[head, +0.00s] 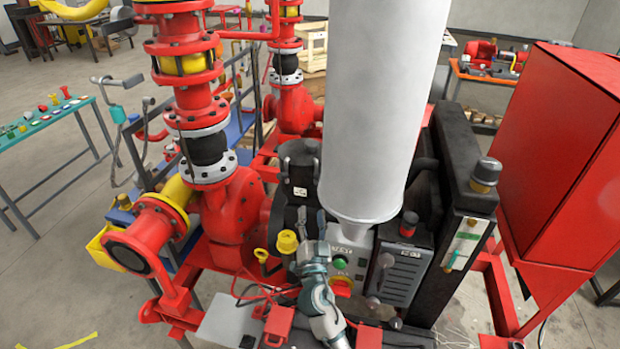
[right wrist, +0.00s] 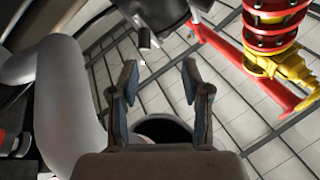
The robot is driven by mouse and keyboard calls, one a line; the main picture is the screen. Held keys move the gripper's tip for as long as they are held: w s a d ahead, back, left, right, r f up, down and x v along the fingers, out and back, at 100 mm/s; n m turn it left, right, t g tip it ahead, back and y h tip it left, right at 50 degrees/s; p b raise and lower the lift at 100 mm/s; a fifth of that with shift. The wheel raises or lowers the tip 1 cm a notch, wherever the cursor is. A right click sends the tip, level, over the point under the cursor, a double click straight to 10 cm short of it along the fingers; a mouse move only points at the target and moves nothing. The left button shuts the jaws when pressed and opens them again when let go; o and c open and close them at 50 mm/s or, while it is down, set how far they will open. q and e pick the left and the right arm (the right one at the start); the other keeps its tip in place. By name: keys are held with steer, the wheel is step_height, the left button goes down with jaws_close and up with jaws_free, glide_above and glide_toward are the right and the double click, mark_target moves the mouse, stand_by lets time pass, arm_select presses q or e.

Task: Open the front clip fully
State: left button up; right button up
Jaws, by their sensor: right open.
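My right gripper (head: 311,222) is open and points up in the middle of the head view, in front of a black canister (head: 300,165) with a small white label. In the right wrist view its two fingers (right wrist: 160,78) stand apart with nothing between them. Beyond the fingertips a dark rounded body (right wrist: 160,12) shows at the top, with a small black piece (right wrist: 144,38) sticking out below it. I cannot tell whether this piece is the front clip. No clip can be made out in the head view. My left gripper is not in view.
A large white cylinder (head: 385,100) stands right of the gripper. A yellow cap (head: 287,241) is close on its left. Below the cylinder is a panel with a green button (head: 340,262). Red pump piping (head: 232,215) is at left, a red cabinet (head: 555,150) at right.

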mark_target(319, 175)
steer(key=w+d+r, duration=0.1)
steer(key=w, duration=0.2)
steer(key=w+d+r+p, duration=0.1)
steer(key=w, duration=0.3)
steer(key=w+d+r+p, duration=0.1)
steer(key=w, duration=0.2)
steer(key=shift+w+d+r, duration=0.15)
steer(key=shift+r, duration=0.2)
steer(key=shift+w+a+f, duration=0.1)
steer(key=shift+w+a, duration=0.1)
steer(key=shift+w, duration=0.15)
steer(key=shift+s+d, duration=0.2)
steer(key=shift+d, duration=0.1)
steer(key=c, duration=0.8)
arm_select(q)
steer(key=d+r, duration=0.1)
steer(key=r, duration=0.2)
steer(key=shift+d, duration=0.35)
arm_select(e)
steer(key=shift+a, duration=0.15)
jaws_close()
